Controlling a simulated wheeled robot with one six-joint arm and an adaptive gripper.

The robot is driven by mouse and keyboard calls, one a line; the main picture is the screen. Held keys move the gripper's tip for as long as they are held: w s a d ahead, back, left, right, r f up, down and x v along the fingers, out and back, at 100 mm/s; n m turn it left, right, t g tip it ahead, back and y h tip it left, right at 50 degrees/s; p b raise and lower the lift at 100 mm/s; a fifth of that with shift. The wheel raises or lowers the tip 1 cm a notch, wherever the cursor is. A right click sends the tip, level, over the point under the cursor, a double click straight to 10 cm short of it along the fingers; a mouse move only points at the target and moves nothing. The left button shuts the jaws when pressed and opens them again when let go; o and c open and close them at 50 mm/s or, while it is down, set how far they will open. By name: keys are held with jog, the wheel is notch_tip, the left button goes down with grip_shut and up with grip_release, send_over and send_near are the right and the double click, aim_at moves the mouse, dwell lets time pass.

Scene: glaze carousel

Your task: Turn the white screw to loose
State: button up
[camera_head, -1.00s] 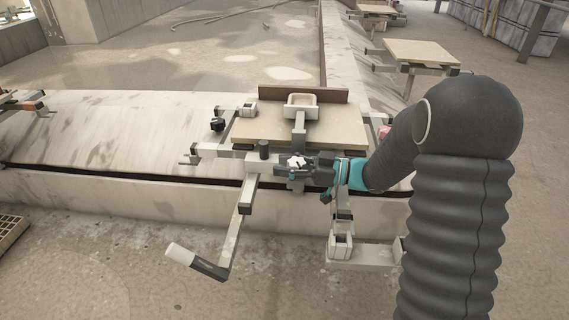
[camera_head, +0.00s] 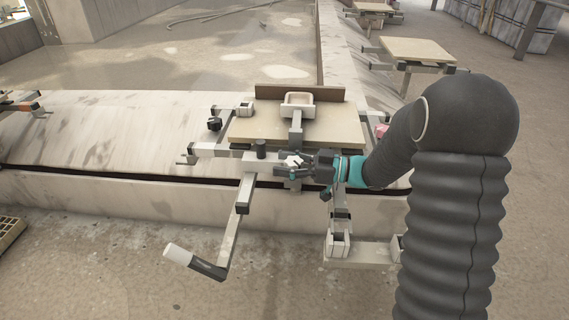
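The white screw (camera_head: 294,160) is a small white knob at the front of the middle station, beside a dark round knob (camera_head: 261,148). My gripper (camera_head: 287,167), dark with teal parts, comes in from the right with its fingers at the screw. The fingers partly cover the screw. At this size I cannot tell whether they are closed on it or only around it.
A beige board (camera_head: 245,128) with a small tray (camera_head: 298,104) lies behind the screw. A crank arm with a white handle (camera_head: 177,254) sticks out toward the front left. Metal brackets (camera_head: 338,243) stand below my gripper. Another board station (camera_head: 418,50) is at the back right.

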jog(key=shift+s+a, duration=0.1)
jog(key=shift+a, duration=0.1)
notch_tip(320, 180, up, 10)
jog(key=shift+d, duration=0.1)
dwell(0.3)
